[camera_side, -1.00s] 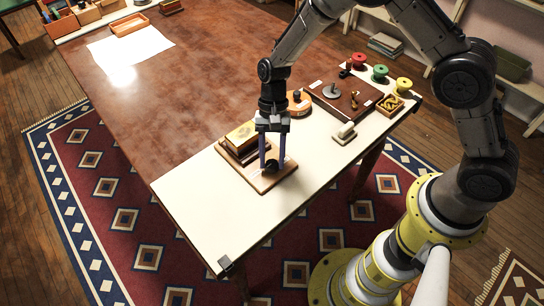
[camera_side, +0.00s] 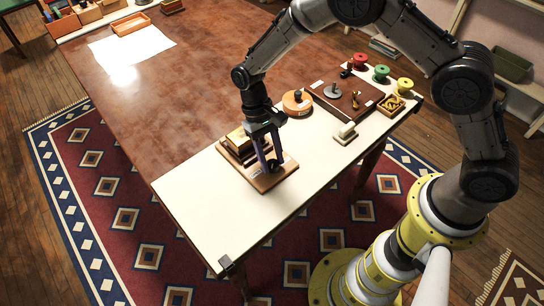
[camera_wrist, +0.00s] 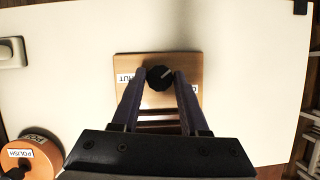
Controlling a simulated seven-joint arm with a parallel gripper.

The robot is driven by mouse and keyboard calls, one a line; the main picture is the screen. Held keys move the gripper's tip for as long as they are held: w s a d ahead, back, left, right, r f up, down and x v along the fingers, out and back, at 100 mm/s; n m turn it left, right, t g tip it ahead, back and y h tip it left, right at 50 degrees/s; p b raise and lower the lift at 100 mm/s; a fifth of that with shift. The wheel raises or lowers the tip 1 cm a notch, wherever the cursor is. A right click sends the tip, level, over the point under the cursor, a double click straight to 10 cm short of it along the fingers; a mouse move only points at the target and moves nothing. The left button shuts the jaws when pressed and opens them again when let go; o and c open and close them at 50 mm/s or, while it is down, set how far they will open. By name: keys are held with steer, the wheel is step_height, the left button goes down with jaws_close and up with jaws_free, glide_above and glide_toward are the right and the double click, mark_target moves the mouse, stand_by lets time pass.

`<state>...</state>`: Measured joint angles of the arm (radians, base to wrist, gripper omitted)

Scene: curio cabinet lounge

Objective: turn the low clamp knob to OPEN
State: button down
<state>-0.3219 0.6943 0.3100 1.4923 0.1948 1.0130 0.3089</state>
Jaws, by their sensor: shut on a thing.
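The low clamp knob (camera_wrist: 159,78) is small, round and black, with a white pointer line towards the upper right in the wrist view. It sits on a wooden base board (camera_side: 278,182), which also shows in the wrist view (camera_wrist: 190,62). A SHUT label (camera_wrist: 126,76) is left of the knob. Another label (camera_wrist: 194,95) at the right is mostly hidden by a finger. My gripper (camera_wrist: 160,74) is shut on the knob, one purple finger on each side; it also shows in the side view (camera_side: 271,165).
A round orange-brown POLISH container (camera_side: 297,104) stands behind my gripper. A small pale block on a base (camera_side: 345,133) and a dark wooden board (camera_side: 347,102) are to the right. Several coloured spools (camera_side: 381,72) stand farther back. The white tabletop (camera_side: 215,215) in front is clear.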

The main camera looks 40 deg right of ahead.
steer(key=n+h, duration=0.1)
steer(key=n, duration=0.1)
steer(key=n+h, duration=0.1)
steer(key=n, duration=0.2)
steer(key=shift+a+n, duration=0.2)
steer(key=shift+n, duration=0.1)
steer(key=shift+a+n+t+h, duration=0.1)
steer(key=shift+n+t+h, duration=0.3)
steer(key=shift+n, duration=0.75)
steer(key=shift+n+t+h, duration=0.3)
steer(key=shift+n+h, duration=0.2)
steer(key=shift+n, duration=0.65)
steer(key=shift+c, duration=2.1)
jaws_free()
steer(key=shift+r, duration=0.1)
steer(key=v, duration=1.3)
steer(key=shift+r, duration=0.35)
steer(key=shift+a, duration=0.1)
